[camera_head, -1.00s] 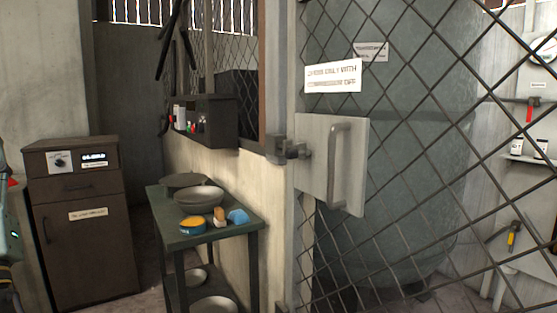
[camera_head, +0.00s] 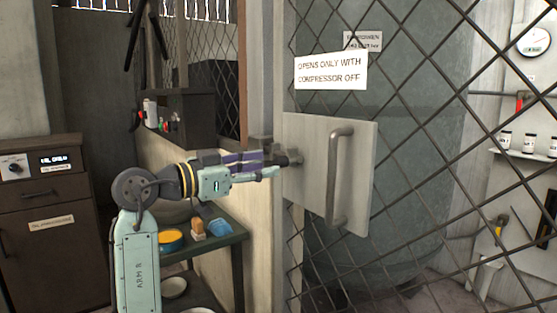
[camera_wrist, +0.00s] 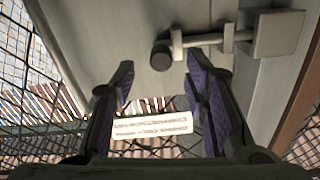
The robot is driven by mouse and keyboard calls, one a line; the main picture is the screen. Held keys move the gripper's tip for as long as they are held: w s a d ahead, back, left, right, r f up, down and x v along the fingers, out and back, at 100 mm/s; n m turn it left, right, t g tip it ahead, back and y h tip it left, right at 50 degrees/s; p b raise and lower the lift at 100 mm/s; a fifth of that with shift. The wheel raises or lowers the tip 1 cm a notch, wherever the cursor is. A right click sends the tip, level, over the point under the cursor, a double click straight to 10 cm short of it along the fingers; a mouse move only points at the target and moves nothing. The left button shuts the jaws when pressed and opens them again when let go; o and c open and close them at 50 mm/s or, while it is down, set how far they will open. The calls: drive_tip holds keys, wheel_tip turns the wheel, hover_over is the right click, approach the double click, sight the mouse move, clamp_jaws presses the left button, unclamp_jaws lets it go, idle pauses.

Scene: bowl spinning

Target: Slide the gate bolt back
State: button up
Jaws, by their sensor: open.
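My gripper (camera_head: 272,165) is open, reaching from the left to the bolt. In the wrist view its purple-padded fingers (camera_wrist: 160,72) are apart, with the knob between and beyond the tips; I cannot tell whether they touch it.
A vertical handle (camera_head: 338,178) stands out from the plate. A sign (camera_head: 331,71) reads "opens only with compressor off". A green table (camera_head: 232,238) with bowls stands below my arm, and a brown cabinet (camera_head: 45,245) is at the left. Wire mesh (camera_head: 430,150) fills the right.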

sight(277, 164)
drive_tip(key=x, duration=0.5)
drive_tip(key=shift+w+d+p, duration=0.1)
drive_tip(key=shift+p, duration=0.3)
drive_tip(key=shift+c, duration=0.5)
clamp_jaws()
